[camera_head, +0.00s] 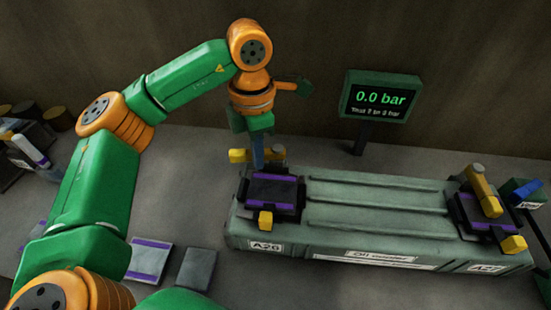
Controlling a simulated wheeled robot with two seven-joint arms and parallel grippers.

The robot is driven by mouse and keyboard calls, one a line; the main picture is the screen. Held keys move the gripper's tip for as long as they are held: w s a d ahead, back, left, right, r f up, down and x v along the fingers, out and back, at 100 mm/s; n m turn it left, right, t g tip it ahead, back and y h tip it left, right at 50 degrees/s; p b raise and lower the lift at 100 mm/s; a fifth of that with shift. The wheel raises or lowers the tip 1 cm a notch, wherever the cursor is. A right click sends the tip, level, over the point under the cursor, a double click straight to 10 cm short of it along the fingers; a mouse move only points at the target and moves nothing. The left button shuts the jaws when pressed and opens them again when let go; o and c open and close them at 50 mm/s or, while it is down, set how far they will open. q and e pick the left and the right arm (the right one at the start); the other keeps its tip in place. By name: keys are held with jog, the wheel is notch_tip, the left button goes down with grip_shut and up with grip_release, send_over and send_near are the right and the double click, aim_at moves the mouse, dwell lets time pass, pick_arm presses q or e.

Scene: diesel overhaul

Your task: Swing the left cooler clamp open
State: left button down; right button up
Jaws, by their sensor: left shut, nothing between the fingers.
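The oil cooler (375,205) is a long grey-green block on the bench, with label A26 at its left end and A27 at its right. The left cooler clamp's yellow bar (238,156) points left behind the dark purple-edged pad (272,192), off its top. A yellow block (265,220) sits at the pad's front. My left gripper (258,165) points down at the bar, shut and empty, partly covering it; contact cannot be told. The right clamp's yellow bar (479,188) lies across its own pad. My right gripper is not in view.
A display (382,97) reading 0.0 bar stands behind the cooler. A blue-handled valve (524,192) is at the right. A purple-edged plate (150,260) and a grey plate (197,268) lie at front left. Dark cylinders (57,117) stand at far left.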

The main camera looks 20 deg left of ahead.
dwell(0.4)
pick_arm(q)
jog(key=shift+s+d+r, duration=0.1)
jog(key=shift+s+d, duration=0.05)
notch_tip(320, 180, up, 8)
jog(key=p, duration=0.7)
